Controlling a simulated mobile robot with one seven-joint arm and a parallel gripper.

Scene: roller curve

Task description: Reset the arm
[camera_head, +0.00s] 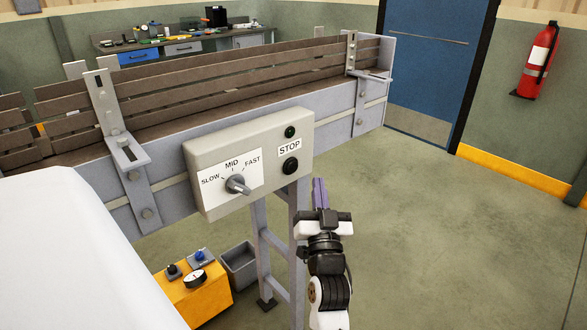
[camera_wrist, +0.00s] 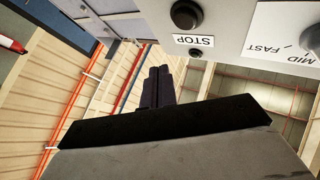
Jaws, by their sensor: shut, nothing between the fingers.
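My gripper (camera_head: 320,192) is shut and empty, at the end of my arm in the lower right middle of the head view. Its fingers point up and away, beside the right end of the grey control box (camera_head: 213,152). In the wrist view the two dark fingers (camera_wrist: 158,86) lie together with nothing between them. The box carries a speed knob (camera_head: 238,185) marked SLOW, MID and FAST, and a black button (camera_head: 290,166) by the STOP label. The wrist view shows the STOP label (camera_wrist: 194,41) upside down, close above the fingers. I cannot tell whether the fingers touch the box.
The conveyor (camera_head: 345,118) with slatted side guards crosses the head view. A yellow box (camera_head: 200,298) and a grey bin (camera_head: 240,268) stand on the floor below. A blue door (camera_head: 425,65) and a fire extinguisher (camera_head: 538,62) are behind. The floor (camera_head: 450,240) at right is clear.

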